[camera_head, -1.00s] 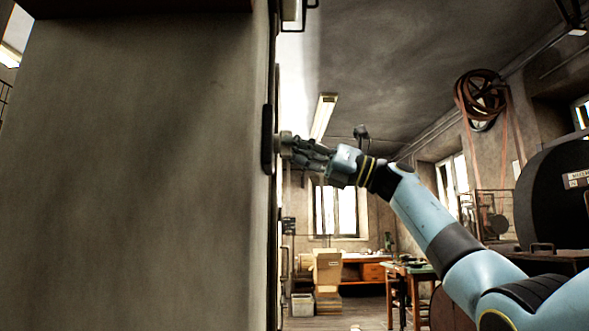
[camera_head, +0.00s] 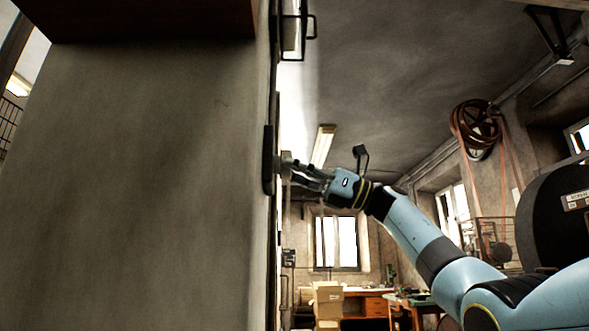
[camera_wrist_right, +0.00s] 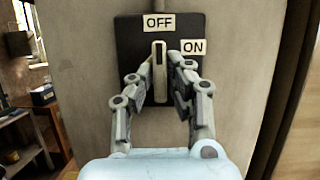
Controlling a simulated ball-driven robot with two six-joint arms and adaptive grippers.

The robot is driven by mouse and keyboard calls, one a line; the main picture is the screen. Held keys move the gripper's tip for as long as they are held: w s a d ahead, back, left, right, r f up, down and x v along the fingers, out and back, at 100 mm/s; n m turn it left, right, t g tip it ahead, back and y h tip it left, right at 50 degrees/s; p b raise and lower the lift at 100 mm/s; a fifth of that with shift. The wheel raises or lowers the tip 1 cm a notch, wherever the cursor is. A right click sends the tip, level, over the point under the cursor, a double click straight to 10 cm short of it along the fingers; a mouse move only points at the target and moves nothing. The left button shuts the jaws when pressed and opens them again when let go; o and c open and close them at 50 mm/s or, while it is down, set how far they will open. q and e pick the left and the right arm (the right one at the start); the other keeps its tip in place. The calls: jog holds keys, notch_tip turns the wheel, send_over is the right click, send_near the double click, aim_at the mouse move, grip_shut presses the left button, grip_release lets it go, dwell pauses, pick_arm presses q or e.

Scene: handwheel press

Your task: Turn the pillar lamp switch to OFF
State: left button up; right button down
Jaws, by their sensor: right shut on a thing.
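The lamp switch is on a dark plate (camera_wrist_right: 130,45) on the pillar face, with a white OFF label (camera_wrist_right: 158,23) at the top and a white ON label (camera_wrist_right: 193,46) at upper right. Its pale bar-shaped knob (camera_wrist_right: 160,72) stands upright in the right wrist view, its upper end just below OFF. My right gripper (camera_wrist_right: 160,88) is shut on the knob, one finger on each side. In the head view the plate (camera_head: 268,160) shows edge-on, and my right gripper (camera_head: 296,168) reaches it from the right. My left gripper is not in view.
The grey pillar (camera_head: 150,180) fills the left of the head view. A black-framed bracket (camera_head: 299,38) sticks out above the switch. A belt wheel (camera_head: 476,130) hangs at right. Boxes (camera_head: 327,300) and a desk (camera_head: 366,304) stand far behind.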

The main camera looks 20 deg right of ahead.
jog(key=c, duration=1.3)
grip_release()
jog(key=shift+f, duration=0.1)
jog(key=v, duration=1.2)
